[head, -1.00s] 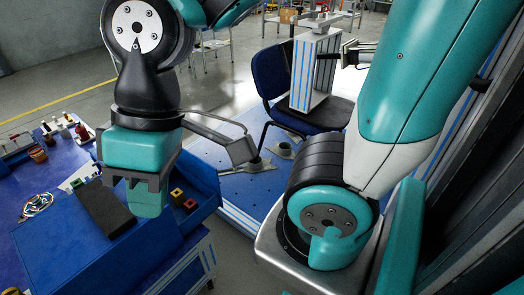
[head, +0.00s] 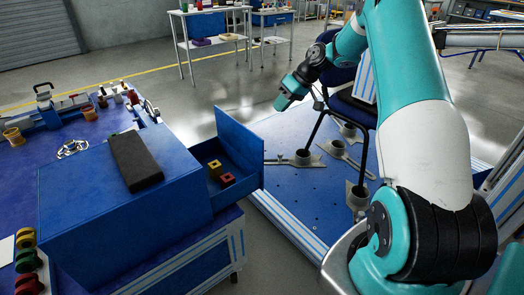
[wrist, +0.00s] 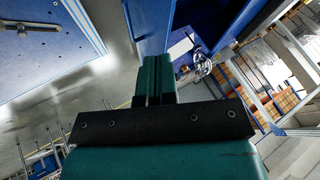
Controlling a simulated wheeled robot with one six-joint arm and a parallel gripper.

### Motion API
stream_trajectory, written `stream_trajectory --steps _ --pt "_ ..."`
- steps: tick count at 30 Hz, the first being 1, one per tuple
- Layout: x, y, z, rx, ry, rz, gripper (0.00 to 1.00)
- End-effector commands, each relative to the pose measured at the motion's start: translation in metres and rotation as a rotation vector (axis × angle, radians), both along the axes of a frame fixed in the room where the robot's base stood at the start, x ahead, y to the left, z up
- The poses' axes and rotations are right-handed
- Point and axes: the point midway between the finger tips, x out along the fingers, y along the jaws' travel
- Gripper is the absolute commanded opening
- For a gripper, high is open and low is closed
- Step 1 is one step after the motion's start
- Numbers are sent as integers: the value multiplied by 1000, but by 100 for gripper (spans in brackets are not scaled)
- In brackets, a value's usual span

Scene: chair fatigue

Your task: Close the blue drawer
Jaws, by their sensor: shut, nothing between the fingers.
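The blue drawer (head: 240,150) stands pulled out from the right side of the blue cabinet box (head: 85,215) on the workbench. A yellow block (head: 215,170) and a red block (head: 227,180) are inside the drawer. My gripper (head: 282,103) is past the drawer's outer front panel, to its right and further back, apart from it in the head view. In the wrist view my gripper (wrist: 155,72) has its teal fingers together and empty. Blue panels, likely the drawer front (wrist: 150,28), show just beyond the fingertips there.
A dark flat block (head: 136,160) lies on top of the cabinet. A chair (head: 355,105) stands on a blue fixture platform (head: 300,195) to the right, with grey clamps. Open floor lies behind the bench. Tools and several spools sit on the bench at left.

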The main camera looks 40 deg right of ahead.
Motion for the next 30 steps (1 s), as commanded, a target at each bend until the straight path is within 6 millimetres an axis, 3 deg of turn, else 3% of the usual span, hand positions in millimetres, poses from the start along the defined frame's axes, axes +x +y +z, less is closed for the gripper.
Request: stream_trajectory --steps 1,3,7,21,30 --pt "-1 -17 -19 5 -7 -17 0" --pt "-2 -29 -29 8 -16 -27 0" --pt "-1 -33 -40 10 -21 -32 0" --pt "32 14 -113 11 -17 -29 0" --pt "32 49 -111 8 -20 -32 0"
